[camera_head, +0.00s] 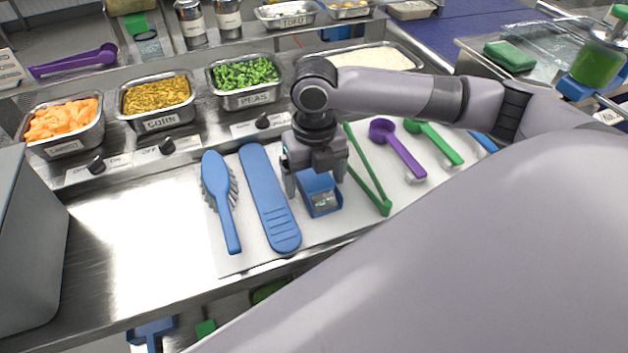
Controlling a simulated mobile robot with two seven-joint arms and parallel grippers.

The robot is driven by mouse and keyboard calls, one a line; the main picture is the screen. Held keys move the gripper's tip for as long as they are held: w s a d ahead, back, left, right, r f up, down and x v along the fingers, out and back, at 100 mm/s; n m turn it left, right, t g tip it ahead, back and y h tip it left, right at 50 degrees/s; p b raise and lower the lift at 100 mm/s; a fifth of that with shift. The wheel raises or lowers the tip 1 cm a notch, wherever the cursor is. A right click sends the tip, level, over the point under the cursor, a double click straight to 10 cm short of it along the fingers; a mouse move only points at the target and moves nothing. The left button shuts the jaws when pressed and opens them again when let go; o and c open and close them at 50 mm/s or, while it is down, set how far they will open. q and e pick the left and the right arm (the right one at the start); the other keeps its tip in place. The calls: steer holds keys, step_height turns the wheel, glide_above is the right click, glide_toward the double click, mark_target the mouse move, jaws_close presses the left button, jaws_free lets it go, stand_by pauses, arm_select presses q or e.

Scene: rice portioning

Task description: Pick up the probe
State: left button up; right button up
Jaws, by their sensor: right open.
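A small blue boxy item with a grey window-like patch (322,200) lies on the white mat (230,262); it may be the probe, but I cannot tell for sure. My right gripper (316,180) points down over it, open, with one finger at its left and one at its upper right. The gripper hides the item's far part. I cannot tell whether the fingers touch it. My left gripper is not in view.
A blue paddle-like tool (268,195) and blue brush (220,200) lie left of the gripper. Green tongs (368,175), a purple scoop (398,150) and a green scoop (437,143) lie right. Trays of carrots (62,122), corn (157,97) and peas (245,78) stand behind.

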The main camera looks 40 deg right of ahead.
steer(key=c, duration=1.1)
steer(key=shift+o, duration=0.2)
steer(key=shift+r, duration=0.15)
step_height(320, 180, up, 19)
steer(key=p, duration=0.2)
step_height(320, 180, up, 7)
steer(key=p, duration=0.2)
glide_above(314, 176)
